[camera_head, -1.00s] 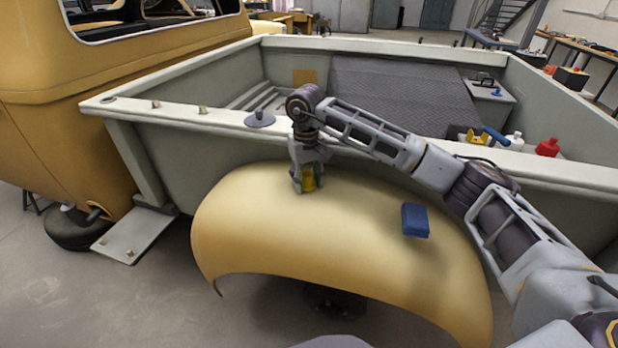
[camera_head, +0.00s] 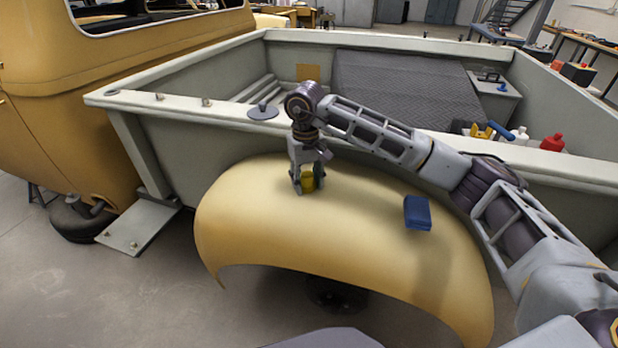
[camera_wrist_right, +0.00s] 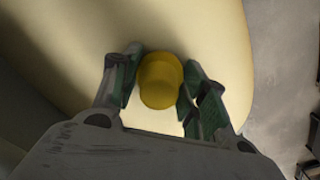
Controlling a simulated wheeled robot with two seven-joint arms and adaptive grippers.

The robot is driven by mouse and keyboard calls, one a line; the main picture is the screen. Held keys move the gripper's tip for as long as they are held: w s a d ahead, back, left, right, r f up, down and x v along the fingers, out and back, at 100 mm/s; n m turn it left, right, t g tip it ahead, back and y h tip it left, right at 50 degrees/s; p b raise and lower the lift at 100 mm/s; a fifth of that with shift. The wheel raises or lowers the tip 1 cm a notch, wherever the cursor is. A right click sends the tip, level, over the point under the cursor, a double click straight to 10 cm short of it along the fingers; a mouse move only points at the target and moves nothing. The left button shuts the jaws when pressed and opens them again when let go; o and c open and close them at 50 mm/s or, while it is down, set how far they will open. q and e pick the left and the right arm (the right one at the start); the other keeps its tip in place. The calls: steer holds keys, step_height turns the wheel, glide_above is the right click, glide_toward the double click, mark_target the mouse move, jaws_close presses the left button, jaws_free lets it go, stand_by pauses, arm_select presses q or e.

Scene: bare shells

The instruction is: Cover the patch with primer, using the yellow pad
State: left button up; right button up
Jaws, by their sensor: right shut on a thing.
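The yellow pad (camera_head: 308,178) is a small rounded piece held between the fingers of my right gripper (camera_head: 308,183). The right wrist view shows the yellow pad (camera_wrist_right: 161,80) between the green-lined fingers of the right gripper (camera_wrist_right: 162,88). The gripper points down at the upper left part of the curved yellow fender (camera_head: 350,245); the pad is at or very near its surface, and contact is unclear. I cannot make out a separate patch or primer edge on the fender (camera_wrist_right: 130,30). My left gripper does not show.
A blue block (camera_head: 417,212) sits on the fender, right of the gripper. Behind is the grey truck bed (camera_head: 180,113), with a grey disc-shaped tool (camera_head: 263,112) on its rim. A red bottle (camera_head: 552,142) and a white bottle (camera_head: 521,136) stand at the right.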

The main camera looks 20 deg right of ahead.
mark_target(293, 197)
steer(key=shift+s+a, duration=0.35)
steer(key=shift+s, duration=0.2)
arm_select(q)
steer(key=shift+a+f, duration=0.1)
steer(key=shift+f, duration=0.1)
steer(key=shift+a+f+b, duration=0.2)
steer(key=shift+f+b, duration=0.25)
steer(key=shift+b, duration=0.1)
arm_select(e)
steer(key=shift+s+a+f, duration=0.1)
steer(key=shift+s+a, duration=0.4)
steer(key=shift+s, duration=0.2)
steer(key=shift+s+a+f, duration=0.1)
steer(key=shift+s+a, duration=0.35)
steer(key=shift+s, duration=0.25)
steer(key=shift+a, duration=0.1)
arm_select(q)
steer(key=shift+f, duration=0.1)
arm_select(e)
steer(key=shift+w+a+r, duration=0.15)
steer(key=shift+w+a, duration=0.55)
steer(key=shift+a, duration=0.25)
steer(key=shift+w, duration=0.1)
